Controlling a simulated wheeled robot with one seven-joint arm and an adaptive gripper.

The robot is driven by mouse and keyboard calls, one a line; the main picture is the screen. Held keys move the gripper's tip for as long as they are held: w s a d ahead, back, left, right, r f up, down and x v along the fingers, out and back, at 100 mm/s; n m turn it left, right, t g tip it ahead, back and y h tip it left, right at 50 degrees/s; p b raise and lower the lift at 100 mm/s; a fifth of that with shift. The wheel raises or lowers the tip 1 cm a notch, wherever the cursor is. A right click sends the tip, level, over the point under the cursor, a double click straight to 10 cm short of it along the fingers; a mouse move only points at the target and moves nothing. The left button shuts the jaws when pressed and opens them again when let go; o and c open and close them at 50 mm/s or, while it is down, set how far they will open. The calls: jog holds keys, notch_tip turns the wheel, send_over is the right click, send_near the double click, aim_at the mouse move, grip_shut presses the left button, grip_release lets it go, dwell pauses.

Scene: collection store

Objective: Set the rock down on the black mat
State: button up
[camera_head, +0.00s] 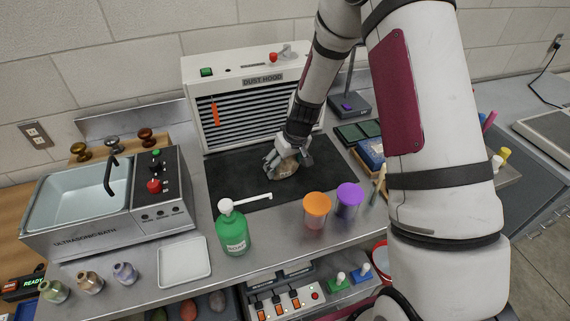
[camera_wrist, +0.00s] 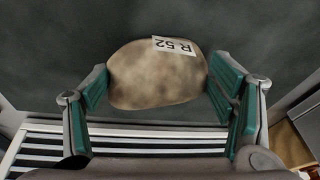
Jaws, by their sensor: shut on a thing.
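A tan-brown mottled rock (camera_wrist: 155,80) with a white label reading "R 52" sits between the two green-padded fingers of my gripper (camera_wrist: 160,88) in the wrist view. The pads are against its sides. In the head view my gripper (camera_head: 286,160) points down over the black mat (camera_head: 228,186), with the rock (camera_head: 284,170) at its fingertips. The rock is low over the mat or touching it; I cannot tell which. The gripper hides part of the rock there. The dark mat (camera_wrist: 60,45) fills most of the wrist view behind the rock.
The dust hood (camera_head: 225,100) stands behind the mat. A green pump bottle (camera_head: 234,235), an orange-lidded jar (camera_head: 317,208) and a purple-lidded jar (camera_head: 349,200) stand near its front edge. The ultrasonic bath (camera_head: 110,205) is at left. The mat's left part is clear.

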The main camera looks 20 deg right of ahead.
dwell(0.3)
jog(key=o, duration=2)
jog(key=shift+f, duration=0.15)
jog(key=shift+c, duration=0.2)
jog(key=s+r, duration=0.5)
jog(key=r, duration=0.4)
jog(key=s+a+r+t+b, duration=0.1)
jog(key=s+r, duration=0.3)
jog(key=r, duration=0.5)
jog(key=s+r, duration=0.5)
jog(key=r, duration=0.4)
jog(key=s+r+m, duration=0.1)
jog(key=s+r, duration=0.2)
jog(key=s, duration=0.4)
jog(key=s+r+m+t+h, duration=0.1)
jog(key=s+r, duration=0.1)
jog(key=s, duration=0.6)
jog(key=shift+r+t, duration=0.3)
jog(key=shift+r, duration=0.1)
jog(key=shift+s, duration=0.1)
